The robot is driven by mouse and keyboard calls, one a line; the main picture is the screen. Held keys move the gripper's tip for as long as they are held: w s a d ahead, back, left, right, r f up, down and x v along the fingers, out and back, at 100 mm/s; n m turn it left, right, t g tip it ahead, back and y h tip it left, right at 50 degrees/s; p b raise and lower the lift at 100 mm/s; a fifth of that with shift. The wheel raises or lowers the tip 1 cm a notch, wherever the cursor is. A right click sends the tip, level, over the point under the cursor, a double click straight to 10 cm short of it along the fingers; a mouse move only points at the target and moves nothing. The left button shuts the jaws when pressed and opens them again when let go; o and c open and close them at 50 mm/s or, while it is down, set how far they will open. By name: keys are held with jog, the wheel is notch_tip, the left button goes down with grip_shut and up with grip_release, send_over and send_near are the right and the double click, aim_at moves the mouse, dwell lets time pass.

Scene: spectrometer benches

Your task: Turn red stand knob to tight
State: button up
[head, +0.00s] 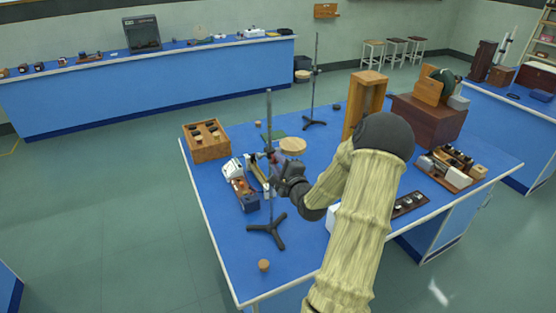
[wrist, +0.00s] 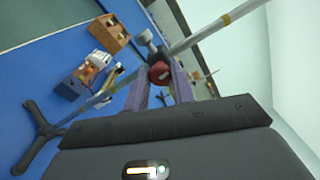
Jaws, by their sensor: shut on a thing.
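A lab stand with a dark tripod base (head: 267,231) and a thin upright rod (head: 269,110) stands on the near part of the blue bench. In the wrist view the rod (wrist: 222,22) runs diagonally, with its base (wrist: 38,137) at lower left. The red knob (wrist: 160,72) sits on a clamp at the rod, between the two purple-grey fingers of my gripper (wrist: 161,76). My gripper (head: 276,164) is shut on the knob. In the head view the knob is mostly hidden by my gripper. Whether the knob is loose or tight cannot be seen.
A white and blue instrument (head: 240,187) stands close left of the stand. A wooden box (head: 207,142) is behind it, and a second stand (head: 315,100) farther back. A small cork (head: 264,265) lies near the front edge. The bench's left front is clear.

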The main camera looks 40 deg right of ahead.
jog(key=shift+m+p, duration=0.3)
jog(key=shift+m, duration=0.4)
jog(key=shift+f, duration=0.1)
jog(key=o, duration=1)
jog(key=b+v, duration=0.1)
jog(key=v, duration=1.4)
jog(key=shift+d+r+b, duration=0.2)
jog(key=shift+b, duration=0.1)
